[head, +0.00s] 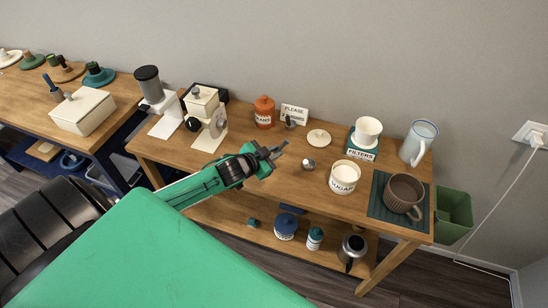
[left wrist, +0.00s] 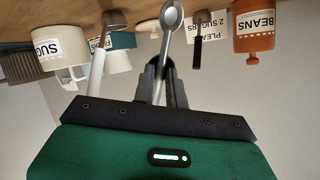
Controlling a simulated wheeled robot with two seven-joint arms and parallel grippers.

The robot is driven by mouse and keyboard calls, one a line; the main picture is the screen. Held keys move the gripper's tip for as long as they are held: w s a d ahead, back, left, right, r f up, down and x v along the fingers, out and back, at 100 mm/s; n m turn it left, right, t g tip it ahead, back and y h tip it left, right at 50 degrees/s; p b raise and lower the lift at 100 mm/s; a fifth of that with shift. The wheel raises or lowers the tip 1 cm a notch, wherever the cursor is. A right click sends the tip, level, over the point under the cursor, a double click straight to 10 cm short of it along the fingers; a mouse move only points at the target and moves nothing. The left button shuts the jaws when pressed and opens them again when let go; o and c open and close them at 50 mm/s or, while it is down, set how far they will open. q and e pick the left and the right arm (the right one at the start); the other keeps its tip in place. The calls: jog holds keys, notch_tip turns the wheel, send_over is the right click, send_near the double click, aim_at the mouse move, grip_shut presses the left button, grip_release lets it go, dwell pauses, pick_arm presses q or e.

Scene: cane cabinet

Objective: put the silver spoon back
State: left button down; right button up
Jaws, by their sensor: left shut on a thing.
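My left gripper (head: 272,153) is above the middle of the wooden counter, left of the sugar jar. It is shut on the silver spoon (left wrist: 172,17), which shows best in the left wrist view. There the spoon's bowl sticks out past the fingertips (left wrist: 158,72) and its handle runs between the fingers. In the head view the spoon is too small to make out clearly. The white sugar jar (head: 342,187) stands open on the counter, and a pale round lid (head: 319,138) lies behind it. My right gripper is not in view.
An orange beans jar (head: 264,113) and a small sign (head: 294,114) stand at the back. A small metal item (head: 308,164) is left of the sugar jar. A brown mug (head: 403,194), filters box (head: 361,150) and pitcher (head: 417,143) are right.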

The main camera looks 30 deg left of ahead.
pick_arm(q)
jog(key=shift+f, duration=1.55)
jog(key=shift+f, duration=0.15)
jog(key=c, duration=1.4)
grip_release()
jog(key=shift+c, duration=0.2)
jog(key=shift+r, duration=0.2)
